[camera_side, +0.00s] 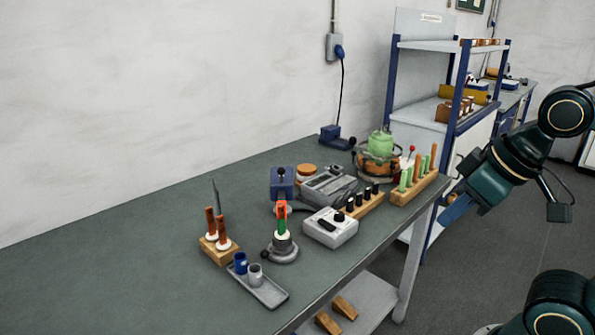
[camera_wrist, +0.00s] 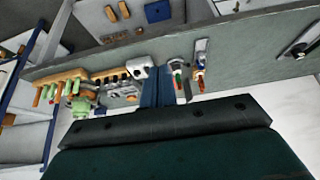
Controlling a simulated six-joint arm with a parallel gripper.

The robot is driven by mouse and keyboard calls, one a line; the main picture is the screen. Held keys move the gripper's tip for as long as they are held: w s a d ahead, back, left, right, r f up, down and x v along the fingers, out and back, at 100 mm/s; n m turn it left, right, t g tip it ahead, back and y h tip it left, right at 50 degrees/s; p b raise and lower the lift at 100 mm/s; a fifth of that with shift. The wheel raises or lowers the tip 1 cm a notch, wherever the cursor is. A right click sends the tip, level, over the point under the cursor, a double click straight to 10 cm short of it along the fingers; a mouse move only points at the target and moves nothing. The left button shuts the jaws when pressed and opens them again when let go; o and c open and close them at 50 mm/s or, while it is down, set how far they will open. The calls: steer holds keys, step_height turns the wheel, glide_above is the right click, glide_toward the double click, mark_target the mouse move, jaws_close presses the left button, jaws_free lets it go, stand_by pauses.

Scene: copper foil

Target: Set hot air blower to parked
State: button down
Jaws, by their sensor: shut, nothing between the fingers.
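I cannot tell for certain which device is the hot air blower. One candidate is a blue block with a black knob on top (camera_side: 283,183), standing behind a red and green piece on a round grey base (camera_side: 282,247). Another is a light grey box with a black knob (camera_side: 330,227), to the right of that base; it also shows in the wrist view (camera_wrist: 140,70). I cannot read any setting. My gripper (camera_side: 448,218) is shut and empty, off the bench's right edge and apart from everything. Its blue fingers (camera_wrist: 157,92) show in the wrist view.
The green bench (camera_side: 120,270) is clear at left. A wooden rack with green and orange rods (camera_side: 415,190) stands at the bench's right end, nearest my gripper. A green pot (camera_side: 380,145), a grey tray (camera_side: 262,288) and a wooden holder (camera_side: 217,250) stand there too. Blue-framed shelves (camera_side: 440,100) rise behind.

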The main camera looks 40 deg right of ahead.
steer(key=w+d+f+m, duration=0.2)
steer(key=w, duration=0.7)
steer(key=w+d+f+m+t, duration=0.1)
steer(key=w+f+m, duration=0.1)
steer(key=w, duration=0.7)
steer(key=w+d+f+m+y, duration=0.1)
steer(key=w+d+f+m, duration=0.1)
steer(key=w, duration=0.7)
steer(key=shift+w+d+f+m+t, duration=0.15)
steer(key=shift+d+m+t, duration=0.2)
steer(key=shift+m, duration=0.35)
steer(key=shift+w+f, duration=0.1)
steer(key=w+a+f, duration=0.4)
steer(key=w+f, duration=0.3)
steer(key=w, duration=0.1)
steer(key=shift+w+f, duration=0.25)
steer(key=shift+f, duration=0.15)
